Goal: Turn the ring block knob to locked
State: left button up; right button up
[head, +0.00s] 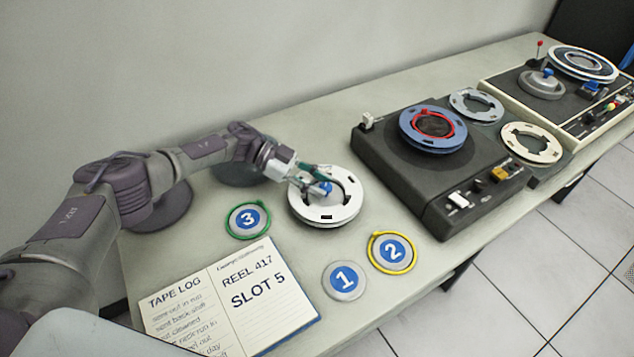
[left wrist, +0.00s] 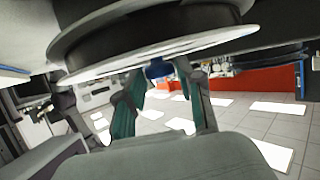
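A white reel-shaped ring (head: 326,213) lies flat on the table in the head view, with a small blue knob (head: 322,188) near its middle. My left gripper (head: 312,182) reaches in over this ring from the left, its fingers at the blue knob. In the left wrist view, the blue knob (left wrist: 158,70) sits between the two teal fingertips, below the dark underside and pale rim (left wrist: 170,53) of a round disc. Whether the fingers touch the knob is unclear. I cannot read any locked mark on it. My right gripper is not in view.
A dark tape deck (head: 400,185) with a blue reel (head: 433,145) stands right of the ring. Numbered discs, 3 (head: 248,219), 1 (head: 344,280) and 2 (head: 392,253), lie in front, with an open log book (head: 235,300). A second deck (head: 510,85) stands farther back.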

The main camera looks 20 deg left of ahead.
pick_arm(q)
jog(key=shift+o, duration=1.2)
jog(key=shift+a, duration=0.1)
jog(key=v, duration=1.1)
jog(key=shift+a+r, duration=0.15)
jog(key=shift+a, duration=0.25)
